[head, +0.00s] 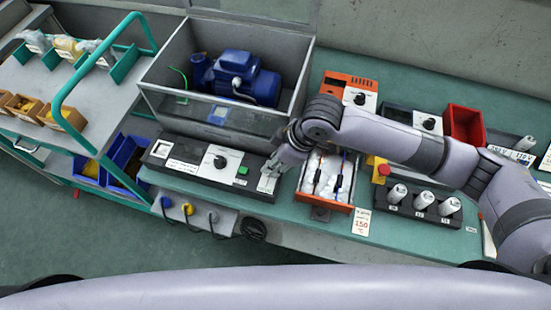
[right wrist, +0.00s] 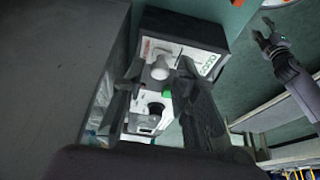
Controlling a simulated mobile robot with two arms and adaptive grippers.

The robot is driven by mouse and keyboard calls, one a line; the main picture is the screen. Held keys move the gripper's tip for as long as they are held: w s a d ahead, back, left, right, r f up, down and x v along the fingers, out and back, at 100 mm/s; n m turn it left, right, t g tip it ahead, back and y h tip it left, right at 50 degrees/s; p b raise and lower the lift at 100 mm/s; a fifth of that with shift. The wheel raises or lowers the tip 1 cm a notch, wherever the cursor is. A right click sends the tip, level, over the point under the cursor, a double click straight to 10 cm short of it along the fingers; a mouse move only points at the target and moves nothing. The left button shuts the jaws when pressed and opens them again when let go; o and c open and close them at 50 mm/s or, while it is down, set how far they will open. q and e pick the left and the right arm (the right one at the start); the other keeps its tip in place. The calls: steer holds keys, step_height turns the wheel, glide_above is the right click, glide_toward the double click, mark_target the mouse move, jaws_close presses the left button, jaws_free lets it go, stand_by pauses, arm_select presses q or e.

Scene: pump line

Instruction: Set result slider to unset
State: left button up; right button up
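The test panel is a long dark box (head: 170,165) in front of the pump enclosure, with a black dial (head: 220,161) and a green button (head: 242,170). Its right end carries a white labelled plate (head: 267,184). In the right wrist view this end shows a pale slider knob (right wrist: 160,68) on the printed plate, near the green button (right wrist: 167,94). My right gripper (head: 277,166) is over this end. Its dark fingers (right wrist: 160,75) are apart, one on each side of the knob in the picture; contact cannot be told. My left gripper (right wrist: 266,32) appears open and empty, away from the panel.
A blue pump (head: 240,80) sits in the grey enclosure (head: 170,60) behind the panel. An orange tray (head: 325,202) is close to the right of my gripper. A red emergency button (head: 383,170) and a rack of white cylinders (head: 418,205) stand further right.

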steer(key=shift+c, duration=1.3)
jaws_close()
arm_select(q)
steer(key=shift+w, duration=0.4)
arm_select(e)
steer(key=shift+s+a+r+p, duration=0.15)
steer(key=shift+s+p, duration=0.2)
steer(key=shift+p, duration=0.2)
steer(key=shift+s+a+p, duration=0.15)
steer(key=shift+s+p, duration=0.5)
arm_select(q)
steer(key=shift+s+r, duration=0.2)
steer(key=shift+r, duration=0.85)
arm_select(e)
steer(key=o, duration=0.5)
jaws_free()
